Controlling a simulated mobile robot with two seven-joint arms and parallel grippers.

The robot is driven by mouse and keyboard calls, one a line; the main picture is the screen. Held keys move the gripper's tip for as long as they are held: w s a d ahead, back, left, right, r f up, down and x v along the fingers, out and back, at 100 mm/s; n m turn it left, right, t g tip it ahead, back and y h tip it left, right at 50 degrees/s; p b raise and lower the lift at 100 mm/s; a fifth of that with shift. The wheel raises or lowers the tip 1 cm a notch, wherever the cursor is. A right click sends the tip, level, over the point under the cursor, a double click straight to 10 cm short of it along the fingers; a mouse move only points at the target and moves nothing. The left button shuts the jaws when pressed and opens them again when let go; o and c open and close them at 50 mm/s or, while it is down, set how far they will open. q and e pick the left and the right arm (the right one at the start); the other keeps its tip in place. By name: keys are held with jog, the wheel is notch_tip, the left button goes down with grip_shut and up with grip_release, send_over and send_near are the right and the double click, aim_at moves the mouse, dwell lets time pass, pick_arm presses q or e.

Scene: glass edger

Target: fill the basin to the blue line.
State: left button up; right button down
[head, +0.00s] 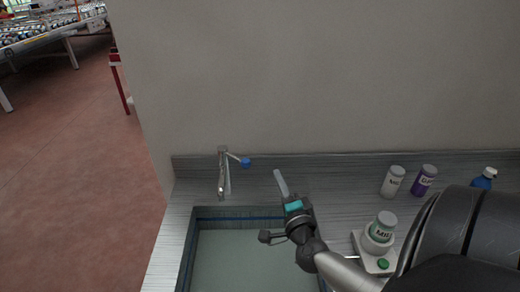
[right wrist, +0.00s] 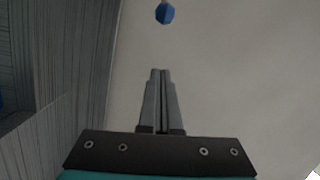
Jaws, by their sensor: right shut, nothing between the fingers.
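The basin (head: 185,262) is sunk in the grey counter at the bottom of the head view. A blue line (head: 240,218) runs along its back inner wall near the rim. A pale grey-green surface shows below the line; I cannot tell whether it is water or bare floor. The metal tap (head: 224,175) stands behind the basin, its lever ending in a blue knob (head: 246,163). I cannot make out a stream. My right gripper (head: 280,174) is shut and empty, right of the knob and apart from it. In the right wrist view the blue knob (right wrist: 165,13) is beyond the shut fingertips (right wrist: 160,72).
A white bottle (head: 393,181), a purple bottle (head: 424,180) and a blue-capped bottle (head: 484,179) stand at the back right. A labelled jar (head: 380,232) sits on a white device with a green button (head: 383,264). A plain wall (head: 320,80) rises behind the counter.

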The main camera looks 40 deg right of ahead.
aim_at(236, 158)
pick_arm(q)
jog(key=shift+a, duration=0.35)
pick_arm(e)
jog(key=w, duration=0.8)
jog(key=shift+w, duration=0.4)
pick_arm(q)
jog(key=shift+r, duration=0.15)
pick_arm(e)
jog(key=shift+a, duration=0.1)
pick_arm(q)
jog(key=shift+r+p, duration=0.2)
jog(key=shift+p, duration=0.15)
pick_arm(e)
jog(key=shift+s+a+m+h, duration=0.1)
jog(key=shift+a+m+h, duration=0.2)
